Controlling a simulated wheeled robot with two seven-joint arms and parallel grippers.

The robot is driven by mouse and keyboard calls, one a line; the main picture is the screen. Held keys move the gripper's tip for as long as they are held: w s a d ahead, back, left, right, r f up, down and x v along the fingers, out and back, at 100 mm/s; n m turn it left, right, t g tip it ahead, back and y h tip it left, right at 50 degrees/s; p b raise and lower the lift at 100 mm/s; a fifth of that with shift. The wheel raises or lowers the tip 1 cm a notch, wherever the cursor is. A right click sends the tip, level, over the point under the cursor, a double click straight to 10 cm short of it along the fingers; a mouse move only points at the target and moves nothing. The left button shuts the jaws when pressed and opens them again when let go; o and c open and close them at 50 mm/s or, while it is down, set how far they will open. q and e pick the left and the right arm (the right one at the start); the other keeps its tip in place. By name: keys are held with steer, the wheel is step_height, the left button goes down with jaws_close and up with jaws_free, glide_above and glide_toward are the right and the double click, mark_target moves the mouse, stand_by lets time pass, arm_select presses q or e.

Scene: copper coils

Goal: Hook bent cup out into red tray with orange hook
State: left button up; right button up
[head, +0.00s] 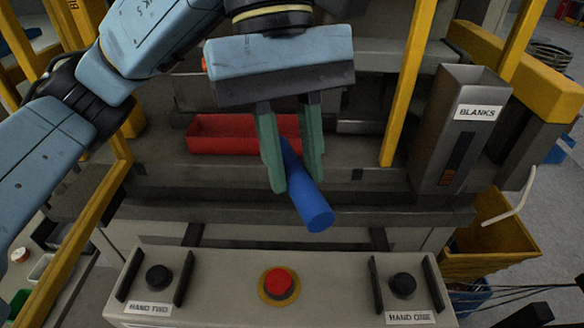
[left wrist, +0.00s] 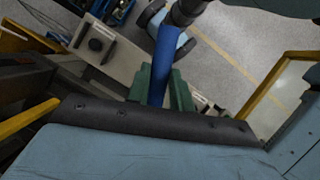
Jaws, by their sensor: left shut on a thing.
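My left gripper (head: 296,184) is shut on a blue rod (head: 311,208), held in front of the press with its near end tilted down toward the camera. The rod also shows between the green fingers in the left wrist view (left wrist: 163,65). No orange hook end is clearly visible on it; the rod's far part is hidden behind the fingers. A small orange patch (head: 204,64) shows left of the gripper body; I cannot tell what it is. The red tray (head: 222,146) lies on the ledge behind the gripper, partly covered by the fingers. I see no bent cup. My right gripper is out of view.
A grey BLANKS chute (head: 454,120) stands on the right. Yellow posts (head: 408,80) frame the press opening. A control panel with a red button (head: 279,283) and two black buttons is in front. A yellow bin (head: 495,235) is at the lower right.

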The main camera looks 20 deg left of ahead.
arm_select(q)
steer(key=w+a+p, duration=0.2)
steer(key=w+p, duration=0.1)
steer(key=w, duration=0.7)
steer(key=w+a+f+p, duration=0.1)
steer(key=w+a+p, duration=0.2)
steer(key=w, duration=0.8)
stand_by(0.6)
steer(key=shift+f, duration=0.25)
stand_by(0.5)
steer(key=shift+f+b, duration=1.1)
steer(key=shift+f, duration=0.5)
steer(key=shift+s, duration=0.15)
